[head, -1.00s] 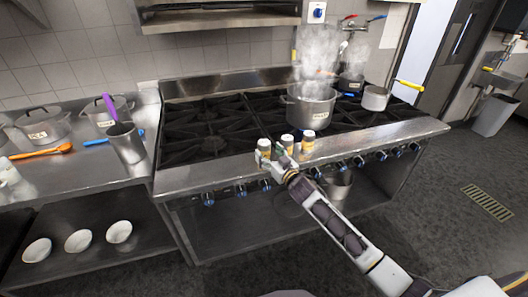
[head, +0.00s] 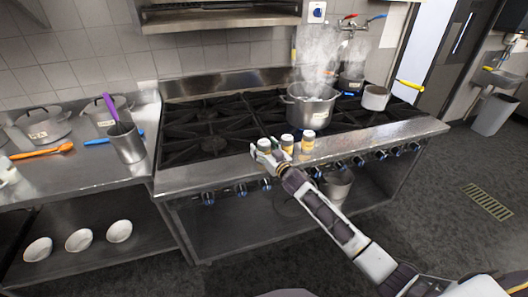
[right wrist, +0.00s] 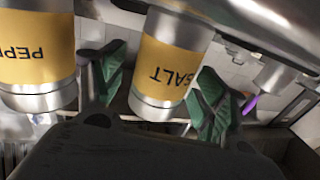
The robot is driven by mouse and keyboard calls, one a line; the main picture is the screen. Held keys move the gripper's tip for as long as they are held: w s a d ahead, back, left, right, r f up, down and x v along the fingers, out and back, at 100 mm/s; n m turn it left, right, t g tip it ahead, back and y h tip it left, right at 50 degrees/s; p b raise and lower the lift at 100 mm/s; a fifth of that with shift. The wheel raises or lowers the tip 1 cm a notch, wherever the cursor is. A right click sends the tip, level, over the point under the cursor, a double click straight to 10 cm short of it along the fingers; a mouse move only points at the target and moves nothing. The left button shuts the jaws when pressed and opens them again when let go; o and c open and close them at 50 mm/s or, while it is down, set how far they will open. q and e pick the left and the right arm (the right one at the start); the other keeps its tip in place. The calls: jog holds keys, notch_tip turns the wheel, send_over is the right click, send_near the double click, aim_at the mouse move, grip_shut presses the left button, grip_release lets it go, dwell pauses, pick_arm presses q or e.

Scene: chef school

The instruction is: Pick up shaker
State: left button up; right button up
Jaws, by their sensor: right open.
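Three shakers with yellow labels stand in a row on the stove's front ledge. The leftmost, the salt shaker (head: 264,144), has my right gripper (head: 265,154) at it. In the right wrist view this shaker (right wrist: 170,62) appears upside down, its label reading SALT, between the green-padded fingers of my open right gripper (right wrist: 160,90). The middle shaker (head: 287,144) shows in the right wrist view as the pepper shaker (right wrist: 38,50), just outside one finger. The third shaker (head: 308,141) stands to the right. A white piece at the head view's left edge may be my left gripper (head: 5,172).
A steaming pot (head: 310,108) stands on the stove (head: 225,168) behind the shakers. A smaller pan (head: 375,98) is to its right. On the left counter (head: 75,185) are lidded pots, an orange spoon (head: 42,152) and a metal container (head: 127,147) with a purple-handled utensil.

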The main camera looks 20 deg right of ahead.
jog(key=c, duration=1.2)
jog(key=shift+r, duration=0.1)
jog(key=shift+c, duration=0.2)
pick_arm(q)
jog(key=shift+d+r, duration=0.2)
jog(key=shift+d, duration=0.25)
pick_arm(e)
jog(key=shift+r, duration=4.9)
pick_arm(q)
jog(key=shift+a, duration=0.2)
pick_arm(e)
jog(key=shift+r+p, duration=0.15)
jog(key=shift+p, duration=0.2)
jog(key=shift+r+p, duration=0.7)
jog(key=shift+r, duration=0.1)
pick_arm(q)
jog(key=shift+s+d+r+p, duration=0.15)
jog(key=shift+r+p, duration=0.6)
jog(key=shift+r, duration=0.45)
jog(key=shift+w+d+r+p, duration=0.1)
jog(key=shift+r+p, duration=0.6)
jog(key=shift+r, duration=0.45)
pick_arm(e)
jog(key=shift+r, duration=1.6)
